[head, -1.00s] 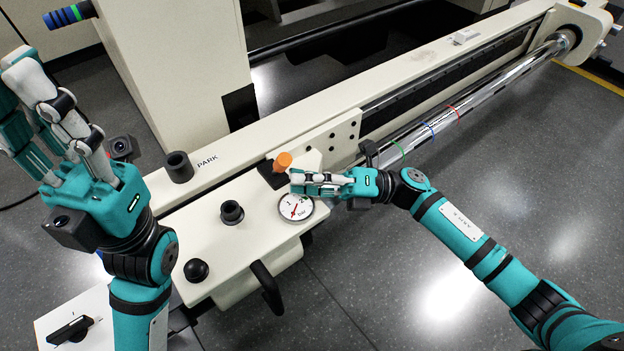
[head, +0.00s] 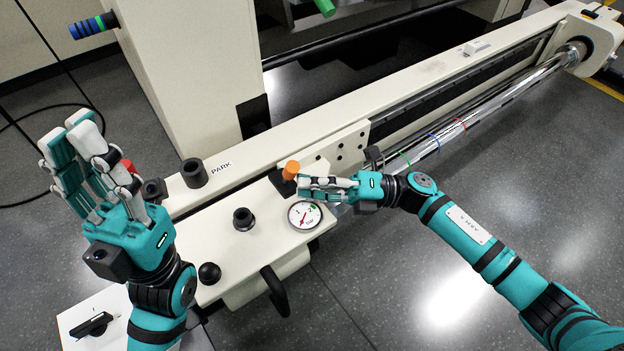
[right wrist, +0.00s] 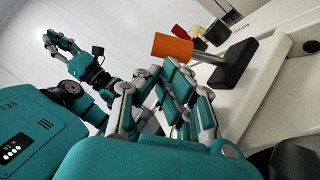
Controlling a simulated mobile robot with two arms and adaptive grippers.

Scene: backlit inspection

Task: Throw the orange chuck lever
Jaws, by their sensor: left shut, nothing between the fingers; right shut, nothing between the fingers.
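The orange chuck lever (head: 291,170) stands on a dark base on the cream machine housing, just above the pressure gauge (head: 304,214). In the right wrist view, its orange grip (right wrist: 172,47) sits on a metal rod from a black base (right wrist: 236,65). My right gripper (head: 303,187) is shut and empty, its fingertips right beside the lever, between it and the gauge. In the wrist view its fingers (right wrist: 175,90) lie just below the orange grip; I cannot tell whether they touch. My left gripper (head: 75,140) is shut and empty, raised at the left, away from the lever.
A black cylindrical knob (head: 194,173) stands near the PARK label. Another black knob (head: 243,219), a black ball (head: 209,273) and a black handle (head: 274,291) are on the housing. A shiny bar (head: 470,115) runs to the upper right. Open floor lies at lower right.

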